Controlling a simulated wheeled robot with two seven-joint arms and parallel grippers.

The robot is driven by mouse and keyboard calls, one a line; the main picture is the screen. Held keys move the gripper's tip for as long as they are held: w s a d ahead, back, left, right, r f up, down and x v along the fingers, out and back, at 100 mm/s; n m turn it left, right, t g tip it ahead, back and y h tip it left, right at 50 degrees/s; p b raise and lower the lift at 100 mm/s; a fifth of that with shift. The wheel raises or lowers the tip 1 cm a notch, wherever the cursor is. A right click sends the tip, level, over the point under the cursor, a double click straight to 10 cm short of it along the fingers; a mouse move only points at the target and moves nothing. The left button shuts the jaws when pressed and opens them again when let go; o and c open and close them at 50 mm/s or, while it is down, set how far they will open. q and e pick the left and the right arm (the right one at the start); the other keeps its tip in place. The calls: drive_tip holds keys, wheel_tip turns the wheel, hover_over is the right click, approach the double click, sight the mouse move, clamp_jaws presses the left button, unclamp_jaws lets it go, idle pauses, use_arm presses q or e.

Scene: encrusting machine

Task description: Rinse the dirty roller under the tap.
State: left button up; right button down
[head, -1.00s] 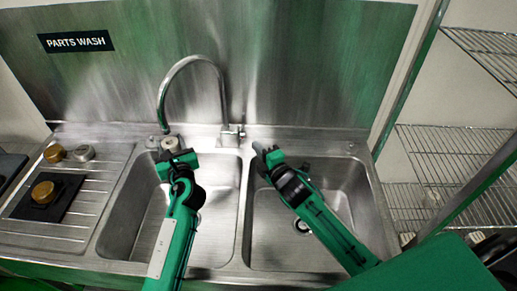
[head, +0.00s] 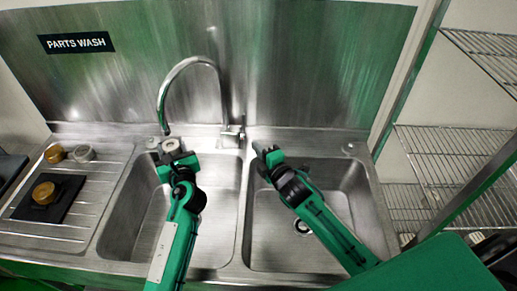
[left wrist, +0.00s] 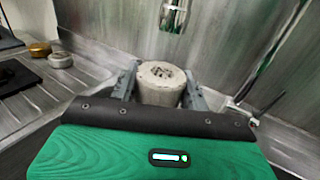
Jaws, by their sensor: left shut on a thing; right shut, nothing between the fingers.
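My left gripper (head: 172,154) is shut on the roller (head: 170,145), a pale grey cylinder held upright near the back of the left basin. In the left wrist view the roller (left wrist: 160,84) sits between the two fingers, with dark, rough patches on its top. The tap (head: 190,62) arches over from the back ledge; its spout end is close above the roller. The spout also shows in the left wrist view (left wrist: 174,14). I cannot make out any water stream. My right gripper (head: 264,150) is shut and empty, just right of and below the tap's lever (head: 232,131).
The left basin (head: 135,222) and right basin (head: 262,235) are otherwise empty. On the left drainboard (head: 100,180) stand a brass piece (head: 54,153), a grey piece (head: 83,153) and a brass piece (head: 43,192) on a black mat (head: 68,192). Wire shelves (head: 440,160) stand at right.

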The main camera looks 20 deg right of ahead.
use_arm(q)
drive_tip(key=s+p, duration=0.1)
drive_tip(key=s+r+p, duration=0.1)
drive_tip(key=s, duration=0.1)
drive_tip(key=shift+s+d+r, duration=0.1)
drive_tip(key=shift+s+r, duration=0.05)
drive_tip(key=shift+s, duration=0.15)
drive_tip(key=p, duration=0.4)
approach(172, 151)
drive_tip(key=shift+r, duration=0.95)
drive_tip(key=shift+s, duration=0.35)
